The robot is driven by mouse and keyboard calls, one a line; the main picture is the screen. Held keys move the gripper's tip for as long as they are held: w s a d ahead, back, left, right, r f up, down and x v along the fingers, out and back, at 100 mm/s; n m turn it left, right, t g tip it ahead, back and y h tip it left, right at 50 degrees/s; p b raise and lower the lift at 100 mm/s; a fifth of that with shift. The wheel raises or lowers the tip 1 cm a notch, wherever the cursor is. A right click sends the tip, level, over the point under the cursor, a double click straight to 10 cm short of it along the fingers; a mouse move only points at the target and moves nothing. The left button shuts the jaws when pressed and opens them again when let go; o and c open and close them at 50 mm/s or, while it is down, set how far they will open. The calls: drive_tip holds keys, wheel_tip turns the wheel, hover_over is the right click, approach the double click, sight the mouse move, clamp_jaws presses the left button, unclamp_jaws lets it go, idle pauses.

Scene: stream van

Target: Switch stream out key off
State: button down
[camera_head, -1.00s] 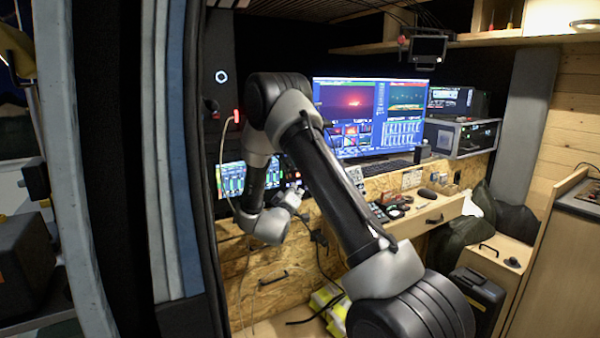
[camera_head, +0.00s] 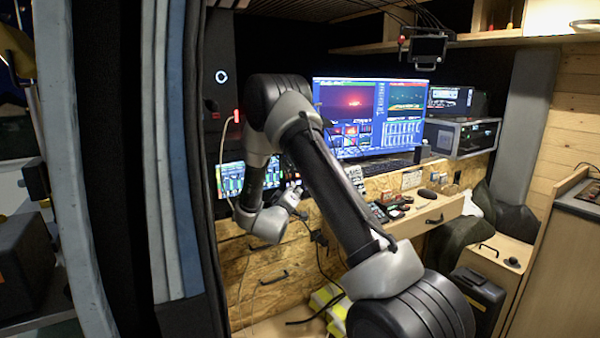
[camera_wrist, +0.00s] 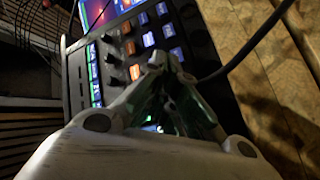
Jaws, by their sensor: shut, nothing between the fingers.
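A dark control panel (camera_wrist: 125,62) with lit keys fills the upper middle of the wrist view. No label is readable, so I cannot tell which is the stream out key. My gripper (camera_wrist: 158,62) is shut and empty, its fingertips over the lower right key area. I cannot tell whether they touch a key. The fingers hide part of the panel. In the head view my gripper (camera_head: 291,198) is small, beside the lit panel screen (camera_head: 230,179), which my arm partly covers.
A black cable (camera_wrist: 245,55) runs close to the right of the fingertips. A large monitor (camera_head: 370,115) and a keyboard (camera_head: 387,166) stand at the back of the wooden desk. Small devices (camera_head: 392,207) lie on the desk.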

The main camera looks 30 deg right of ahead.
drive_tip(key=shift+w, duration=0.2)
drive_tip(key=shift+s, duration=0.7)
drive_tip(key=shift+s, duration=0.1)
drive_tip(key=shift+s+d, duration=0.15)
drive_tip(key=shift+s, duration=2.8)
